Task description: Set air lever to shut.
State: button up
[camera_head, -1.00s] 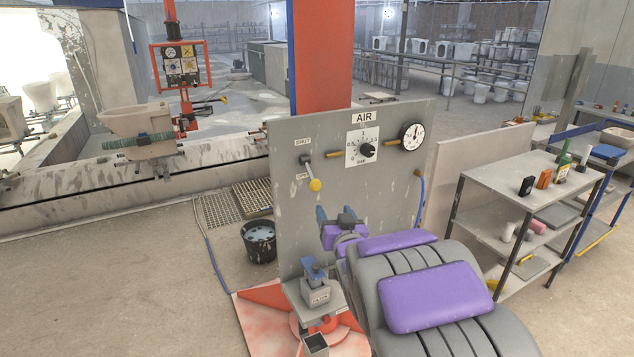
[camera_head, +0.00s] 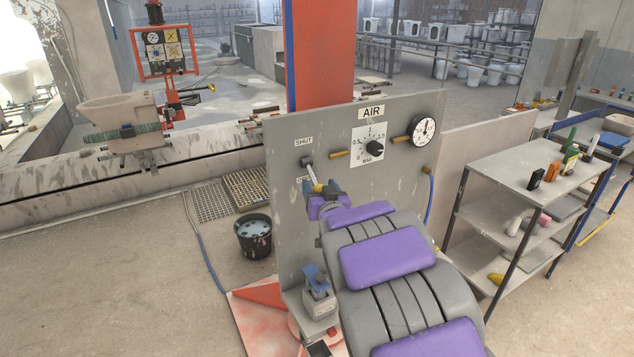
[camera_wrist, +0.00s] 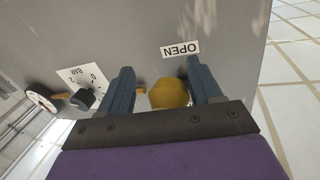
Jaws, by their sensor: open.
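The air lever (camera_head: 312,174) is on the grey panel (camera_head: 290,235), its arm slanting down and slightly right from a pivot below the SHUT label (camera_head: 304,142). Its yellow knob (camera_wrist: 168,93) shows in the wrist view between my gripper's two blue fingers, near the OPEN label (camera_wrist: 181,49). My gripper (camera_head: 322,187) is open around the knob. A grip on it does not show.
A pressure dial (camera_head: 374,148) and a round gauge (camera_head: 423,129) are right of the lever on the panel. A black bucket (camera_head: 253,236) stands on the floor to the left. A grey shelf rack (camera_head: 500,210) stands to the right.

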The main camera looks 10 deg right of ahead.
jog(key=shift+w+a, duration=0.25)
jog(key=shift+a, duration=0.3)
jog(key=shift+s+a+r, duration=0.1)
jog(key=shift+s+a, duration=0.05)
jog(key=shift+a, duration=0.25)
jog(key=shift+d, duration=0.9)
jog(key=c, duration=0.4)
jog(key=shift+c, duration=0.4)
jog(key=shift+a, duration=0.4)
jog(key=c, duration=0.5)
jog(key=shift+d, duration=0.1)
grip_shut()
